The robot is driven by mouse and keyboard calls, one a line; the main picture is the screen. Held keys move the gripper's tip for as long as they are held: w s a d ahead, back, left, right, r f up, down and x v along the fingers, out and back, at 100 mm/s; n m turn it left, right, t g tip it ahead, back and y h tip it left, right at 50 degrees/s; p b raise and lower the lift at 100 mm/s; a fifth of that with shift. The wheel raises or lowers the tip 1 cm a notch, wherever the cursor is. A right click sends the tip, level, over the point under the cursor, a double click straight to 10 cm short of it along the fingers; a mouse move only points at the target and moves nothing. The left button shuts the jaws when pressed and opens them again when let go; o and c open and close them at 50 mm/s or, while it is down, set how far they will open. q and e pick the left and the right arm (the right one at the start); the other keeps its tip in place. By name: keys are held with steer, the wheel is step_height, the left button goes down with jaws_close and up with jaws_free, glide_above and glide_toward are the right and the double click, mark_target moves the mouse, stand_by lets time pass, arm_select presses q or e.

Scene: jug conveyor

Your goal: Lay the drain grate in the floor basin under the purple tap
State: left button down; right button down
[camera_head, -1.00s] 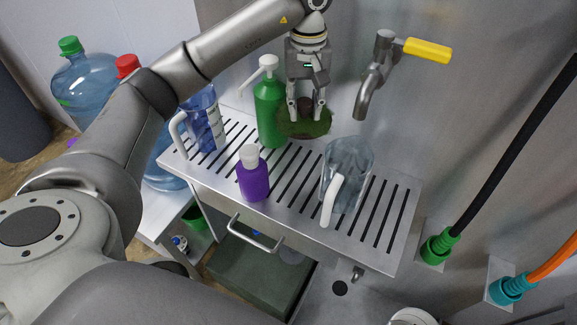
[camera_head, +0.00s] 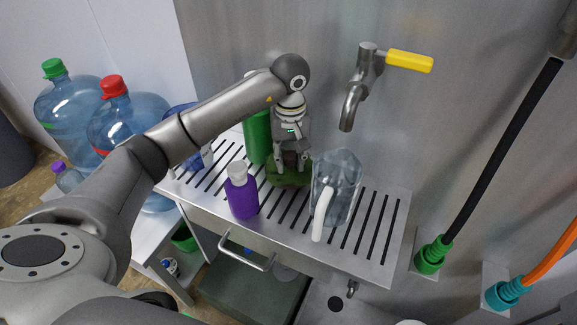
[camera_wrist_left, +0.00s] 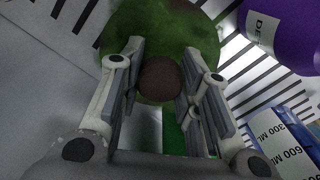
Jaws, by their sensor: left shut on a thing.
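My left gripper (camera_head: 290,166) is shut on the brown knob (camera_wrist_left: 160,78) of a round, mossy green piece (camera_head: 287,180). The piece is over the slotted steel drain board, between the purple bottle and the clear jug; I cannot tell whether it touches the board. The wrist view shows its green top (camera_wrist_left: 175,25) around the knob. A grey basin (camera_head: 318,308) with a dark drain hole shows low down, cut off by the frame. No purple tap and no clearly recognisable drain grate show. My right gripper is not in view.
The slotted board (camera_head: 372,250) also holds a purple bottle (camera_head: 242,196), a green bottle (camera_head: 257,137), a clear jug (camera_head: 336,185) and a partly hidden blue jug. A yellow-handled tap (camera_head: 352,105) hangs above. Hoses (camera_head: 500,165) are at right, large water bottles (camera_head: 68,100) at left.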

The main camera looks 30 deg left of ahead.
mark_target(290, 168)
arm_select(q)
step_height(290, 168, down, 3)
steer(key=shift+d+f+p, duration=0.1)
steer(key=shift+p, duration=0.5)
steer(key=shift+f, duration=0.35)
steer(key=shift+f+b, duration=0.15)
steer(key=shift+b, duration=0.15)
steer(key=c, duration=1.1)
jaws_free()
steer(key=shift+o, duration=0.2)
